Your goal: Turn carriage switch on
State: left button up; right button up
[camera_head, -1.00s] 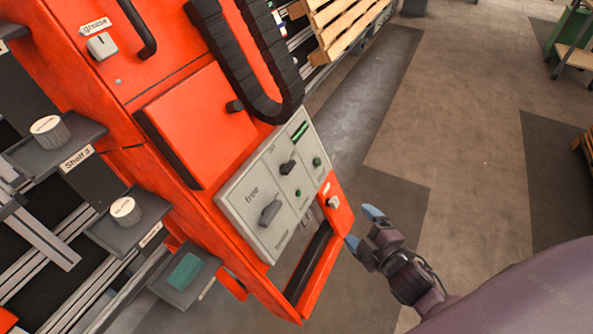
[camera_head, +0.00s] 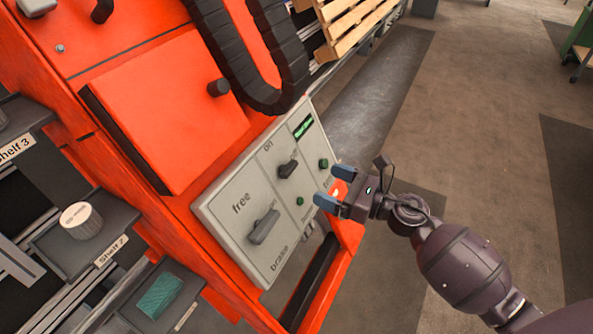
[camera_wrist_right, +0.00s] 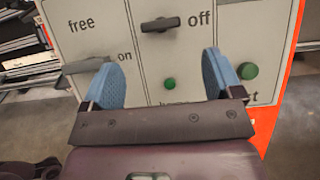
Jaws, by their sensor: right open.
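The grey control panel (camera_head: 232,203) is on the orange machine. Its middle column has a dark rotary switch (camera_head: 288,169) marked "on" and "off"; in the right wrist view this switch (camera_wrist_right: 160,24) lies along the line towards "off". A second switch (camera_head: 264,227), marked "free" and "brake", is in the left column. My right gripper (camera_head: 334,188) is open and empty, in front of the panel's right side. In the right wrist view its blue fingers (camera_wrist_right: 160,68) are spread below the on/off switch and apart from it. My left gripper is out of view.
Green buttons (camera_head: 300,201) and a small green display (camera_head: 303,127) are on the panel. A black cable chain (camera_head: 230,50) hangs above it. Shelves (camera_head: 118,222) stand at the left, a wooden pallet (camera_head: 350,28) at the back. The floor at right is open.

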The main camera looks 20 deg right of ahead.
aim_at(293, 170)
jog(key=x, duration=0.8)
jog(key=shift+w+a, duration=0.25)
jog(key=shift+w, duration=0.1)
